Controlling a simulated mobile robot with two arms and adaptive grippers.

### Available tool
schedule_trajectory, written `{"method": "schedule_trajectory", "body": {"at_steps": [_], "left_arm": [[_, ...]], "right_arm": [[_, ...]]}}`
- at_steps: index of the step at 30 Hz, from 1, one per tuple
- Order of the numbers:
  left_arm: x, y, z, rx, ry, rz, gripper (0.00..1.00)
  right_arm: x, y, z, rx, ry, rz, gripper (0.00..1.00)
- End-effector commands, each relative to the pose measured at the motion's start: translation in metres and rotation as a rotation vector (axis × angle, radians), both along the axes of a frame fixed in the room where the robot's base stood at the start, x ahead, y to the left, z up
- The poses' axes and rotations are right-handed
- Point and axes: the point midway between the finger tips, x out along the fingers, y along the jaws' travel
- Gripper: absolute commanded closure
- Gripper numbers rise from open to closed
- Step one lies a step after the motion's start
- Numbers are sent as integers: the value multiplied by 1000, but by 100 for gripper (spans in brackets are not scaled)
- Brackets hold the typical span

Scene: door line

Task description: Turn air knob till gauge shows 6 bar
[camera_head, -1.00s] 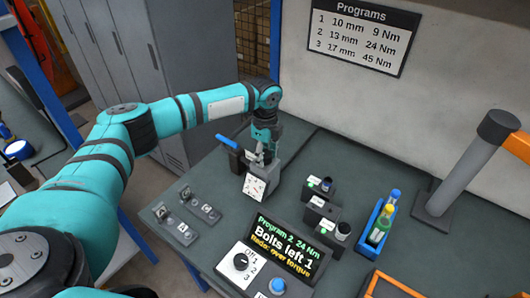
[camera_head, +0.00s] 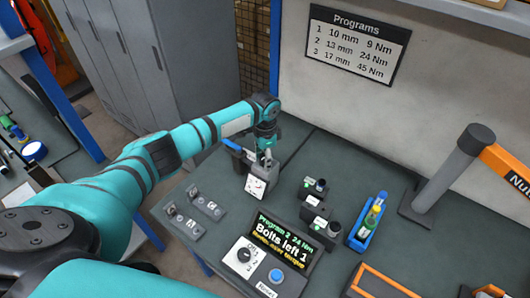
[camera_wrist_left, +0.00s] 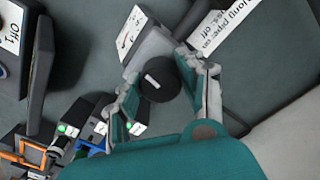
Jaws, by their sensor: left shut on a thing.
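In the left wrist view the gauge face (camera_wrist_left: 131,34) is seen very obliquely. The air knob (camera_wrist_left: 158,84) is black and round with a white mark on top. My left gripper (camera_head: 265,157) is above the air unit, its fingers on either side of the knob and shut on it. The fingers hide most of the knob in the head view. My right gripper is out of view.
A blue lever (camera_head: 229,143) stands close left of the gripper. A program display (camera_head: 278,246) reads "Bolts left 1". Sockets on black holders (camera_head: 314,213) and a blue tray (camera_head: 366,228) stand to the right. A grey post (camera_head: 444,178) stands farther right.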

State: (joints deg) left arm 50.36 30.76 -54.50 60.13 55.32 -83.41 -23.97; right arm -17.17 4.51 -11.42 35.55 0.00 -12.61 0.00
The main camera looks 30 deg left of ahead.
Motion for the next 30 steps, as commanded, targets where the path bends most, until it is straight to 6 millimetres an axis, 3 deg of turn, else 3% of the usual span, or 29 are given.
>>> {"method": "schedule_trajectory", "body": {"at_steps": [10, 27, 28, 30], "left_arm": [[0, 1, 2, 2, 0, 146, 92], [1, 0, 1, 1, -3, 171, 92], [1, 0, 1, 1, -3, 171, 57], [1, 1, 1, 0, -3, 171, 47]], "right_arm": [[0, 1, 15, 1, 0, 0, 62], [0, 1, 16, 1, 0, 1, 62], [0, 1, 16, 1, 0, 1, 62], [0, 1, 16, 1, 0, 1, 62]]}}
